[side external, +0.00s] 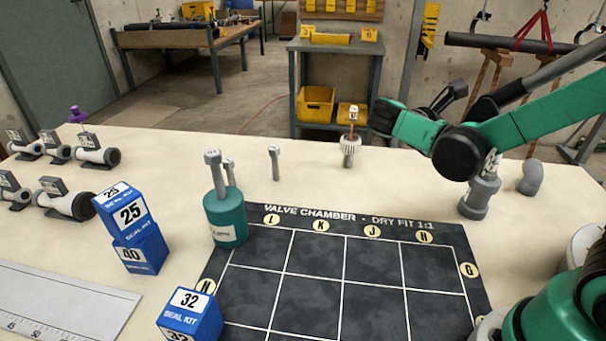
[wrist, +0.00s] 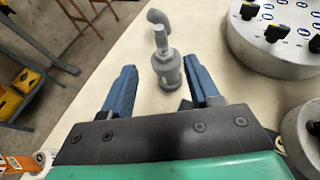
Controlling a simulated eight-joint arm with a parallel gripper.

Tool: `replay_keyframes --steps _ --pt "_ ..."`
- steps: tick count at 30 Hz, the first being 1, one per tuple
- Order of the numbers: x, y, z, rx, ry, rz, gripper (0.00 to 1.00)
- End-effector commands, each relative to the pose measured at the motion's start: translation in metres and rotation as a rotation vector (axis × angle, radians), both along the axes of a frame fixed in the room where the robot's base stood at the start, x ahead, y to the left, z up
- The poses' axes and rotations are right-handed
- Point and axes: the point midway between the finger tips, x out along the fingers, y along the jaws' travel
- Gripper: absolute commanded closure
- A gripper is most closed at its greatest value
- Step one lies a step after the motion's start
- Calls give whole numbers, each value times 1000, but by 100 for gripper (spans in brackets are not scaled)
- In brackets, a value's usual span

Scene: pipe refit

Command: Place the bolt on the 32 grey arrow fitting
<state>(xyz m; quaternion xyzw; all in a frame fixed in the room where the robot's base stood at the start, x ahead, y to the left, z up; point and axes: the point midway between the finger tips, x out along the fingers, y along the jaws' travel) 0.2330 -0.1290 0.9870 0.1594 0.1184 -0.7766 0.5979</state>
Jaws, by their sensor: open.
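My gripper (wrist: 160,68) is open, with two blue fingers spread apart in the wrist view. A grey cylindrical fitting (wrist: 166,72) with a pale, bolt-like post stands ahead, framed between the fingers and apart from them. It also shows in the side external view (side external: 478,198), below my arm; my fingers are hidden there. Three upright bolts are elsewhere: one in a teal cylinder (side external: 226,218), one behind it (side external: 229,170), one on the table (side external: 274,162). Several pipe fittings with grey tags (side external: 98,154) lie at the far left. Their numbers and arrows are too small to read.
A grey elbow (wrist: 158,19) stands behind the grey fitting. A round base with black knobs (wrist: 272,45) is at right.

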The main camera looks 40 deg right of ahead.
Motion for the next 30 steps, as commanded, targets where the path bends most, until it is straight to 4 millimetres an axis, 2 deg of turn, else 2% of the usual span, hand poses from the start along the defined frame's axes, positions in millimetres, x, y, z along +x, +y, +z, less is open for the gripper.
replay_keyframes --steps 4,8,12,16,18,22,30 --pt "3 7 -7 101 -172 11 45" --pt "8 27 -24 348 -550 -49 45" --pt "14 68 -35 686 -1001 -291 45" --pt "19 103 -33 950 -1299 -594 45" --pt "21 116 -29 1048 -1397 -735 45" --pt "23 127 -24 1144 -1485 -893 45" --pt "24 129 -23 1159 -1499 -921 45"
